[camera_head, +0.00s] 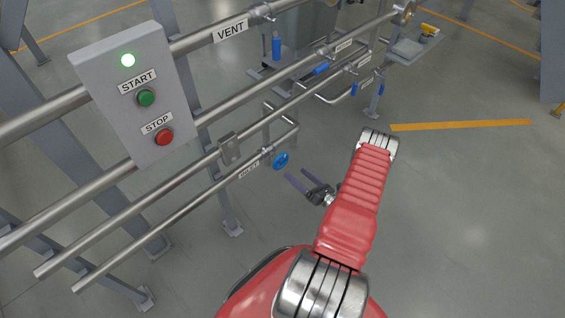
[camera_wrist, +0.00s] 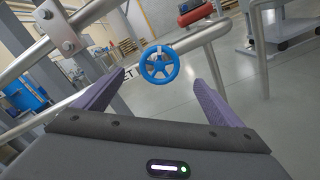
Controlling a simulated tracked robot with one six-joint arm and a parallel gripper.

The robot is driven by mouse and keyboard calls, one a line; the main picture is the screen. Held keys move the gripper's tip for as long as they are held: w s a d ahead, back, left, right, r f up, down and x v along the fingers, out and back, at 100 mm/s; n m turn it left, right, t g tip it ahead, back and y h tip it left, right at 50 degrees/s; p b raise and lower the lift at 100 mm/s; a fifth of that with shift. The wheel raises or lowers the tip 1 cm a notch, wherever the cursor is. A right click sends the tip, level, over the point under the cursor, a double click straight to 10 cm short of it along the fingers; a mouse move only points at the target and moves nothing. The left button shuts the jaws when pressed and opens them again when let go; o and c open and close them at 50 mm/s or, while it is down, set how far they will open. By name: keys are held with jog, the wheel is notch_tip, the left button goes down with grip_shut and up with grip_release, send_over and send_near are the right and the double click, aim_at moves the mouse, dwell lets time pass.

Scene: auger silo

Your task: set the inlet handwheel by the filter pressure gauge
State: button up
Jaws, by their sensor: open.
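The blue inlet handwheel (camera_head: 281,160) sits at the end of the lower pipe, next to a label reading INLET (camera_head: 249,170). In the wrist view the handwheel (camera_wrist: 159,64) is a spoked blue wheel, ahead of and between my fingers. My gripper (camera_head: 298,180) is open and empty, with its purple fingers apart from the wheel, to the right of and below it in the head view. In the wrist view the gripper (camera_wrist: 150,88) has one finger on each side. I cannot make out a filter pressure gauge in either view.
A grey panel (camera_head: 122,90) holds a green START button (camera_head: 146,98), a red STOP button (camera_head: 164,137) and a lit green lamp. A VENT pipe (camera_head: 231,31) and other pipes run beside the handwheel. The floor at right is clear.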

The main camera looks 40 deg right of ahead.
aim_at(282, 162)
jog(key=w, duration=1)
jog(key=shift+a, duration=0.15)
jog(key=c, duration=1)
